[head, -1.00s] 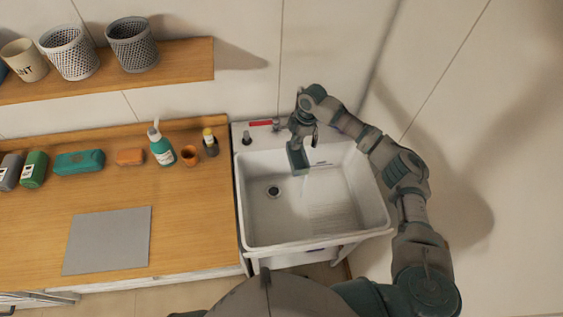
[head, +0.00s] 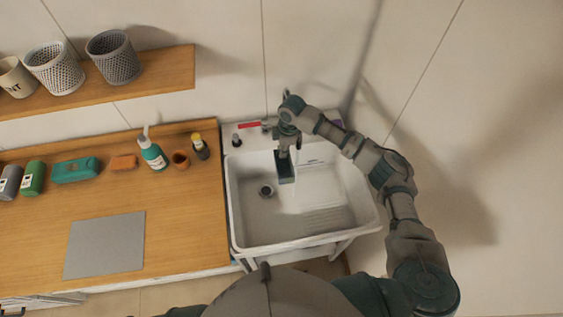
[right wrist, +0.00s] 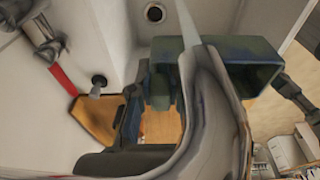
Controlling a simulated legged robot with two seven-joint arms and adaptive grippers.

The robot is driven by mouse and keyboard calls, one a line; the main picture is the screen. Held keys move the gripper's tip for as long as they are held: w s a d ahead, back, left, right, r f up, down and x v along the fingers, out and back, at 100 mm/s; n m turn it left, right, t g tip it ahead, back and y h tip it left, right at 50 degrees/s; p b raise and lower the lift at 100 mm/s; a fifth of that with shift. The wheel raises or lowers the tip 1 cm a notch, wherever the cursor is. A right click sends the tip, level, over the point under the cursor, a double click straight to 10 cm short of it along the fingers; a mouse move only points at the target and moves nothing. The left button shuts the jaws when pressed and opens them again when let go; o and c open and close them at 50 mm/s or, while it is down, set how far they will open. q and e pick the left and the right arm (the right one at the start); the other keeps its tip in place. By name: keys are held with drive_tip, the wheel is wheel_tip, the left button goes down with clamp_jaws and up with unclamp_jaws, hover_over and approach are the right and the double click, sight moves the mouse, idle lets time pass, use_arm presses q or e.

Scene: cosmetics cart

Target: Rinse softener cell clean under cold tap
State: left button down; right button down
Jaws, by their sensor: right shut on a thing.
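The softener cell, a dark green-blue box (head: 286,168), is in my right gripper (head: 284,150), held over the back of the white sink (head: 340,232). In the right wrist view the box (right wrist: 245,72) fills the upper middle, with my dark gripper fingers (right wrist: 150,105) around its near side. A grey curved spout (right wrist: 212,120) crosses the front of that view. A pale narrow streak, apparently running water, extends from its tip past the box. The tap's red handle (head: 249,125) is on the sink's back ledge. My left gripper is out of view.
A drain (head: 267,190) lies in the sink's left half. The wall is close behind and right.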

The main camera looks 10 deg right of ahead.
drive_tip(key=shift+s+a+r, duration=0.2)
drive_tip(key=shift+a+r, duration=0.35)
drive_tip(key=shift+r, duration=0.35)
drive_tip(key=shift+s+a+r, duration=0.1)
drive_tip(key=shift+a+r, duration=0.4)
drive_tip(key=shift+r, duration=0.1)
drive_tip(key=shift+s+a+r, duration=0.2)
drive_tip(key=shift+a+r, duration=0.45)
drive_tip(key=shift+r, duration=0.1)
drive_tip(key=shift+s+a+r, duration=0.2)
drive_tip(key=shift+a+r, duration=0.45)
drive_tip(key=shift+r, duration=0.1)
drive_tip(key=shift+a, duration=0.35)
drive_tip(key=shift+s, duration=0.1)
